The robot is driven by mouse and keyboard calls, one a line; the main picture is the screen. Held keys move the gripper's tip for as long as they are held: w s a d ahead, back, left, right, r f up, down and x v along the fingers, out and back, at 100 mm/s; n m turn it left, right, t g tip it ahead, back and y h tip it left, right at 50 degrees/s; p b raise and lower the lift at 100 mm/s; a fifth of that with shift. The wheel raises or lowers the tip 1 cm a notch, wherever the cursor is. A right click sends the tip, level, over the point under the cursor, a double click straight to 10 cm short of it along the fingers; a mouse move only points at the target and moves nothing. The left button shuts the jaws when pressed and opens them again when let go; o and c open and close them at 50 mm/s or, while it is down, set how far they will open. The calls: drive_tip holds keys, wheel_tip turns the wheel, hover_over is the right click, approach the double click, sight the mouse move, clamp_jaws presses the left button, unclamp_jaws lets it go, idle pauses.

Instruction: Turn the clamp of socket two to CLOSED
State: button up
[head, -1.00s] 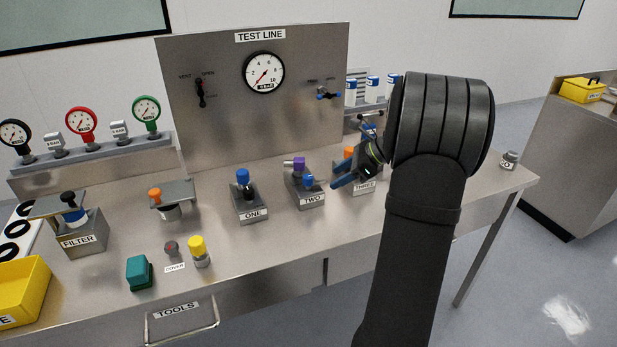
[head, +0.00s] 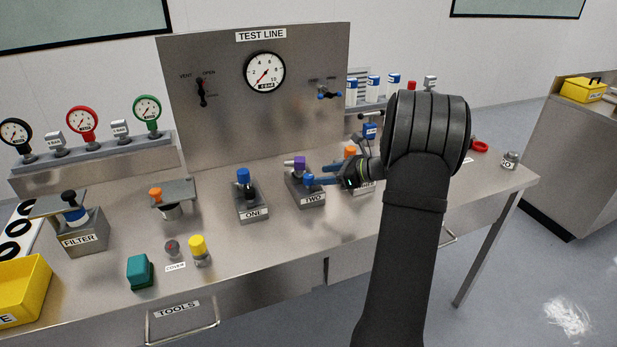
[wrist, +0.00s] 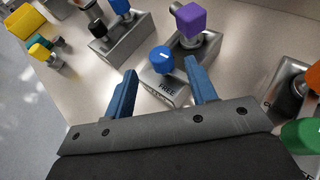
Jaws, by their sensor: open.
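Socket two (head: 311,200) is a grey metal block with a TWO label and a purple block-shaped top (head: 299,163). Its clamp has a round blue knob (wrist: 162,59) with a white mark, beside the word FREE in the wrist view. The purple top (wrist: 191,19) stands just behind the knob there. My gripper (wrist: 160,68) is open, its blue fingers either side of the knob's near side in the picture; I cannot tell whether they touch it.
Socket one (head: 252,208), with a blue top, stands left of socket two. Socket three, with an orange top (head: 350,152), is close on the right, partly hidden by my gripper.

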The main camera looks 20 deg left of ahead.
sight(311, 176)
drive_tip(key=x, duration=0.6)
drive_tip(key=shift+a+f, duration=0.1)
drive_tip(key=shift+a, duration=0.05)
drive_tip(key=shift+c, duration=0.2)
drive_tip(key=c, duration=0.9)
